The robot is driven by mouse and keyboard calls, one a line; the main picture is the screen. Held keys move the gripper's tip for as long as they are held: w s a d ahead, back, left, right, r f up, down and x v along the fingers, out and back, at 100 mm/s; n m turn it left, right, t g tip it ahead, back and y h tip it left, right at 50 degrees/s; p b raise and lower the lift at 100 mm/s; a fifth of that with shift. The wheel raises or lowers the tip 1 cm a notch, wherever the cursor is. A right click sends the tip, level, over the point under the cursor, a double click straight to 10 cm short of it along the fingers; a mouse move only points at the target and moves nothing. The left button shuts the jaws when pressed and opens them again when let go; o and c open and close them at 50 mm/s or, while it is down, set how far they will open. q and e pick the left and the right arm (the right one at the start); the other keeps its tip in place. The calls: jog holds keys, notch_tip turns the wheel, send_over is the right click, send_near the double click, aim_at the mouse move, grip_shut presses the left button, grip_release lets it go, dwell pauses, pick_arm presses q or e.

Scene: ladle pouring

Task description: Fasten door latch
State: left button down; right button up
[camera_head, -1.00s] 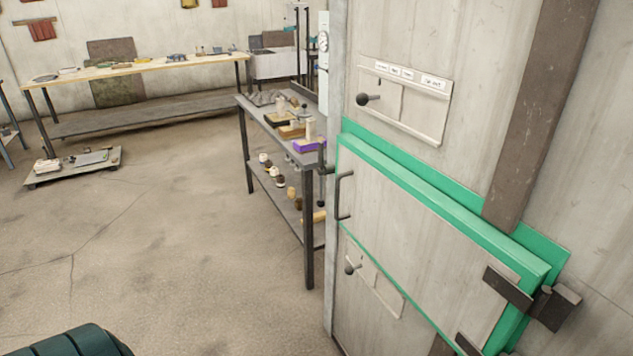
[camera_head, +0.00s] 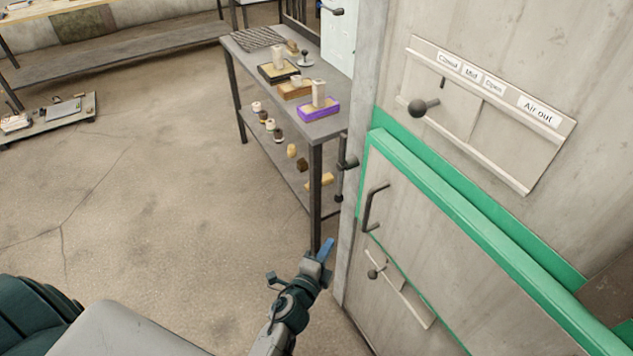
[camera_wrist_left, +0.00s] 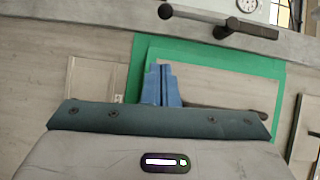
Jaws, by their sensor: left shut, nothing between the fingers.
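The door (camera_head: 440,250) is a pale grey panel with a green border, set in a grey wall; I cannot tell if it sits fully flush. A dark bar handle (camera_head: 371,208) is on its left side. A dark latch lever (camera_head: 347,165) is on the wall edge just left of the door; in the left wrist view the latch lever (camera_wrist_left: 218,21) lies across the top with a round knob. My left gripper (camera_head: 326,249) is shut and empty, below and left of the handle, apart from it. Its blue fingers (camera_wrist_left: 161,86) point toward the door's green border. My right gripper is out of view.
A grey shelf table (camera_head: 330,125) with boxes and small items stands left of the door, close to the latch. A sliding plate with a dark knob (camera_head: 418,107) is above the door, and a smaller one (camera_head: 375,273) is low on it. Open floor lies to the left.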

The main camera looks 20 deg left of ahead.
pick_arm(q)
jog(key=r, duration=0.2)
jog(key=shift+w+a+r+m+t, duration=0.1)
jog(key=shift+w+r+m+t, duration=0.2)
jog(key=shift+r+m, duration=0.1)
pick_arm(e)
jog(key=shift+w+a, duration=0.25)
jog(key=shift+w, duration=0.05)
pick_arm(q)
jog(key=shift+s, duration=0.1)
jog(key=w+a, duration=0.2)
jog(key=w, duration=1.1)
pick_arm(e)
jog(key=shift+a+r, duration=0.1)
pick_arm(q)
jog(key=shift+w+f, duration=0.1)
jog(key=shift+f, duration=0.05)
